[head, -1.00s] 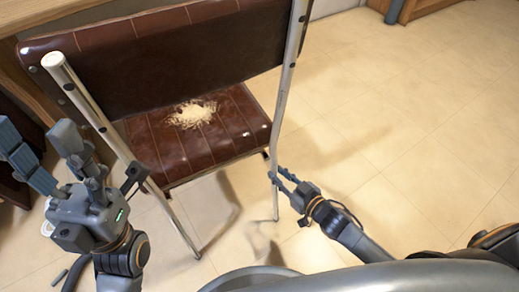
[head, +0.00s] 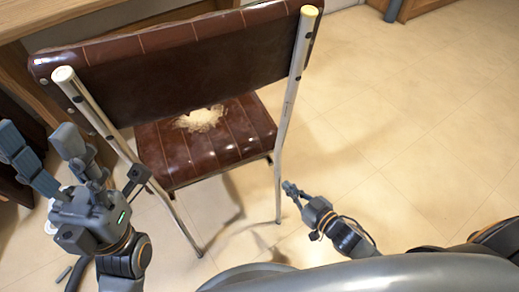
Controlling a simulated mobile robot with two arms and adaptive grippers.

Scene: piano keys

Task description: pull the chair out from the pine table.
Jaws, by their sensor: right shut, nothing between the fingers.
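The chair (head: 205,150) has a dark brown padded seat with a torn pale patch, a brown backrest (head: 185,55) facing me, and metal posts. It stands by the wooden table (head: 22,18) at the upper left. My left gripper (head: 38,150) is open, its fingers spread left of the chair's left post (head: 95,115), with nothing seen between them. My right gripper (head: 289,188) is shut and empty, just right of the lower right chair leg (head: 278,180). I cannot tell whether it touches the leg. The front of the seat is hidden by the backrest.
The tiled floor (head: 420,130) is clear to the right of the chair. A wooden piece of furniture (head: 425,8) with a grey leg stands at the top right. A dark object (head: 10,170) is at the left edge behind my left gripper.

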